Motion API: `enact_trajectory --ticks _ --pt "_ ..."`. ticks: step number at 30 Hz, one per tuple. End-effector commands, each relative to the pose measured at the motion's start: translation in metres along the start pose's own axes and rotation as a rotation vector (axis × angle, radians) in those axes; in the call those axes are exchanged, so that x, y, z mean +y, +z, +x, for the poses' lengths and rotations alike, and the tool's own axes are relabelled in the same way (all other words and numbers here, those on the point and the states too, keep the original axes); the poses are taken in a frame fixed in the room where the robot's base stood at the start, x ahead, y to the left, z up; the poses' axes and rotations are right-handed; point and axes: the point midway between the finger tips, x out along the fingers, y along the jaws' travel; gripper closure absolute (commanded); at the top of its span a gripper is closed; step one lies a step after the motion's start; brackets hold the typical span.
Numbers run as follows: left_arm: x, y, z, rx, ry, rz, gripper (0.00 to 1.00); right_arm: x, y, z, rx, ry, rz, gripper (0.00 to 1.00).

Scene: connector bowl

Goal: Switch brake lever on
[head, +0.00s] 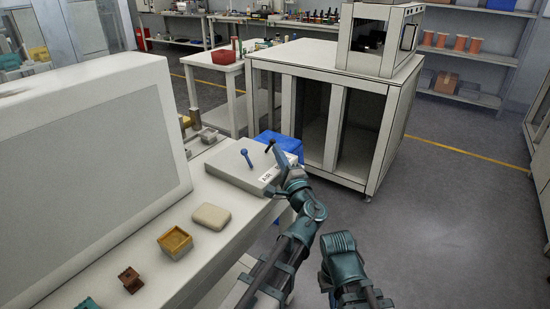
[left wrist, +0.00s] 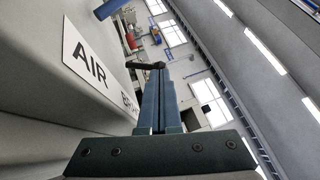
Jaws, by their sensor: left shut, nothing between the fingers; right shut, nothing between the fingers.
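A pale control box (head: 232,172) sits on the white bench with two levers on top. One lever is blue (head: 246,158); the other is black (head: 269,146), nearer the box's right end. The box's front label (head: 268,176) reads "AIR"; in the left wrist view the label (left wrist: 88,62) shows "AIR" and a second word starting "BR", partly hidden by my gripper. My left gripper (head: 277,154) is shut and empty at the box's right end. In the left wrist view its fingertips (left wrist: 158,72) are at the black lever (left wrist: 145,65); touching or just apart cannot be told. My right gripper's fingers do not show.
A beige block (head: 211,217), a small yellow-lined box (head: 175,243) and a brown part (head: 130,280) lie along the bench front. A large grey-white panel (head: 100,160) stands at the left. A blue bin (head: 280,143) is behind the control box. Open floor lies to the right.

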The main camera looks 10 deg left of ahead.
Motion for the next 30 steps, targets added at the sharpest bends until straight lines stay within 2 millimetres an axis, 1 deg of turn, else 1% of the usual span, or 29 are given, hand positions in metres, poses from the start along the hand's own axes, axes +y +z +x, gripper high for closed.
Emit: enact_trajectory --ticks 13,20,23,26,29,30 --pt "-0.002 -0.001 0.002 0.001 0.003 -0.002 1.00 0.000 0.000 -0.003 0.000 0.000 0.000 1.00" --pt "-0.007 0.001 0.006 0.001 0.045 -0.029 1.00 0.001 0.001 -0.018 0.000 -0.002 0.000 1.00" --pt "-0.009 0.002 0.008 0.001 0.070 -0.045 1.00 0.002 0.002 -0.025 0.000 -0.002 0.001 1.00" --pt "-0.014 0.004 0.011 0.001 0.109 -0.070 1.00 0.003 0.003 -0.039 0.000 -0.003 0.001 1.00" --pt "-0.019 0.007 0.016 0.001 0.168 -0.109 1.00 0.005 0.004 -0.059 0.000 -0.004 0.001 1.00" --pt "-0.022 0.008 0.018 0.000 0.197 -0.128 1.00 0.006 0.004 -0.069 0.000 -0.004 0.001 1.00"
